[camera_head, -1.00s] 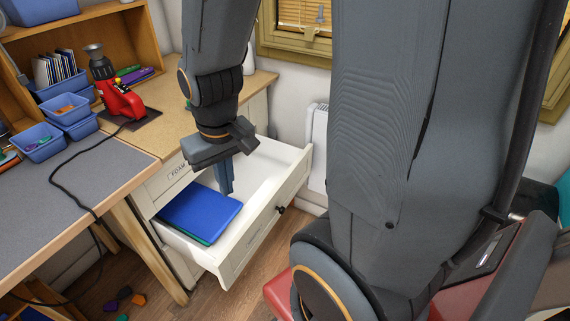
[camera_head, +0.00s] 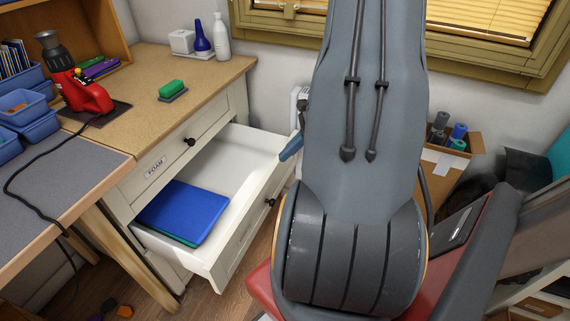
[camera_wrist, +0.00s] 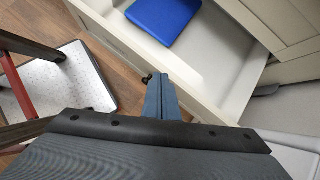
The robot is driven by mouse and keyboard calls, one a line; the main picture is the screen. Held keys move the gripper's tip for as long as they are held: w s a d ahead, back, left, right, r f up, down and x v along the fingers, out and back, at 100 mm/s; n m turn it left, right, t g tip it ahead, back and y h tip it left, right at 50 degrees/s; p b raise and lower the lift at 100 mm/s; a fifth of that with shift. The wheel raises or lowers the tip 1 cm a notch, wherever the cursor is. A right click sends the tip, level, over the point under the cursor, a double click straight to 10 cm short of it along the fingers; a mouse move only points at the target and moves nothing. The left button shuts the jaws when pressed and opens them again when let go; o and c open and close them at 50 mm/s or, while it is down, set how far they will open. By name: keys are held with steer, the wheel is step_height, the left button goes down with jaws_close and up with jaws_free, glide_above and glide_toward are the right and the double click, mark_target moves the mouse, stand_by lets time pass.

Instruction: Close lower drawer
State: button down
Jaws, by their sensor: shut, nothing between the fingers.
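The lower drawer (camera_head: 252,218) is pulled open below the drawer labelled foam (camera_head: 160,160). Blue sheets (camera_head: 184,211) lie in it with a green one under them. My gripper (camera_head: 290,148) shows only as blue fingertips at the drawer's far right front corner; my arm hides the rest. In the wrist view the fingers (camera_wrist: 161,99) are shut and empty, pointing at the outer side of the drawer front (camera_wrist: 128,55) near its dark knob (camera_wrist: 147,78). I cannot tell whether they touch it.
The worktop (camera_head: 140,90) holds a red heat tool (camera_head: 85,92), a green block (camera_head: 172,88) and bottles (camera_head: 221,40). A cardboard box with rolls (camera_head: 445,163) stands at right. The upper drawer is shut.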

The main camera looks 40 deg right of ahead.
steer(key=s+d+f+m+t+h, duration=0.25)
steer(key=d+f+m, duration=0.3)
steer(key=d, duration=0.45)
steer(key=p, duration=0.2)
glide_toward(278, 164)
steer(key=shift+m+y, duration=0.45)
steer(key=shift+d+x, duration=0.15)
steer(key=shift+x, duration=1.2)
steer(key=shift+d+x, duration=0.15)
steer(key=shift+x, duration=1.2)
steer(key=shift+f, duration=0.15)
steer(key=shift+t, duration=0.25)
